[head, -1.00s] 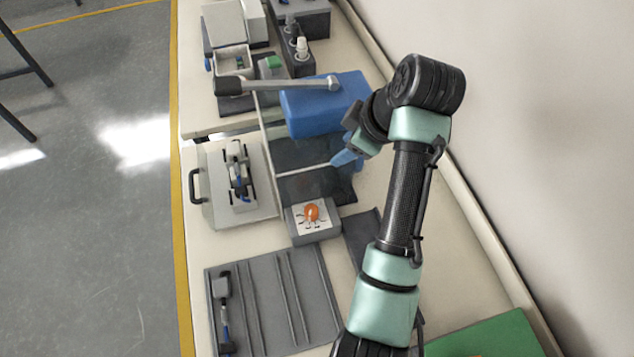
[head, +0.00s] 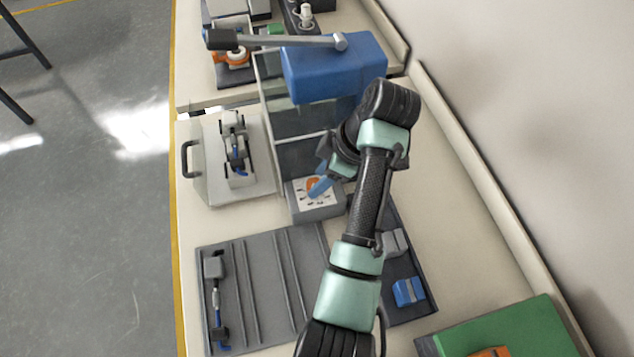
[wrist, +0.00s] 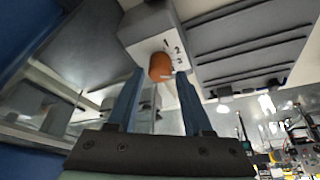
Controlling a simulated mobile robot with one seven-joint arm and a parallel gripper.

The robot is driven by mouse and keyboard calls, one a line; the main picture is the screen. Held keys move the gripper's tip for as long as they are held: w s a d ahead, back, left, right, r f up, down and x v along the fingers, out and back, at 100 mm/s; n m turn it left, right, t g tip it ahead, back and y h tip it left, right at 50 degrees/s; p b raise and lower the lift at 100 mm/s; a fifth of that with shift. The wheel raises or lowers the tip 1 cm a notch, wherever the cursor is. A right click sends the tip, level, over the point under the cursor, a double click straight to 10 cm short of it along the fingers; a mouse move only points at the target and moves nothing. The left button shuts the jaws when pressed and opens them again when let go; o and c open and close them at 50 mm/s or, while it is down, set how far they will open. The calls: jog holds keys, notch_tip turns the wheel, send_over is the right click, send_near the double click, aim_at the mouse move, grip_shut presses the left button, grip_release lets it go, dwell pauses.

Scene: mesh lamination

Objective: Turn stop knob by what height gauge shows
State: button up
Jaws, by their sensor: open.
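The orange stop knob (head: 312,182) sits on a white numbered dial on a grey box (head: 318,212), beside the blue-topped press. In the wrist view the knob (wrist: 160,67) lies just ahead of the fingertips, between them in the picture, with the numerals 1, 2 and 3 to its right. My gripper (head: 321,187) is open and empty, its blue fingers over the dial and partly hiding the knob. It also shows in the wrist view (wrist: 161,73). I cannot tell whether the fingers touch the knob. No height gauge reading is legible.
The blue press head (head: 333,70) with its long lever (head: 285,42) stands behind the box. A hinged plate (head: 257,180) with a small device lies left. A grey ribbed tray (head: 265,270) is in front. A dark tray (head: 400,312) holds a blue block (head: 408,291). A green mat (head: 510,340) is front right.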

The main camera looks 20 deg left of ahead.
jog(key=shift+x, duration=1.05)
grip_shut()
jog(key=shift+r+p, duration=0.1)
jog(key=shift+p, duration=0.2)
